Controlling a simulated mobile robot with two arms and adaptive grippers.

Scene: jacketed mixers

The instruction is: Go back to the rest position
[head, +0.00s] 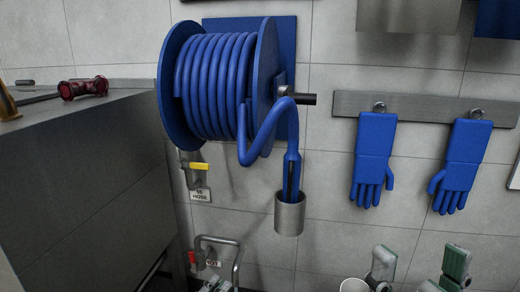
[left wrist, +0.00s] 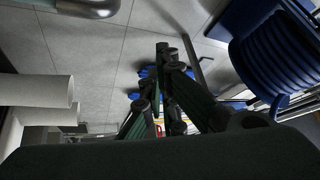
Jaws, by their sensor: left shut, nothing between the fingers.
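My left gripper (left wrist: 163,58) shows in the left wrist view as dark fingers drawn together, with nothing between them. Its tips stand out against the grey tiled wall or floor. I cannot make out my right gripper in either view.
A blue hose reel (head: 215,78) hangs on the tiled wall above a steel cup (head: 289,214). Blue gloves (head: 375,150) hang at right. A grey counter (head: 85,165) fills the left. A bent metal pipe (head: 237,262) stands low, and a pipe shows near the gripper (left wrist: 92,8).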

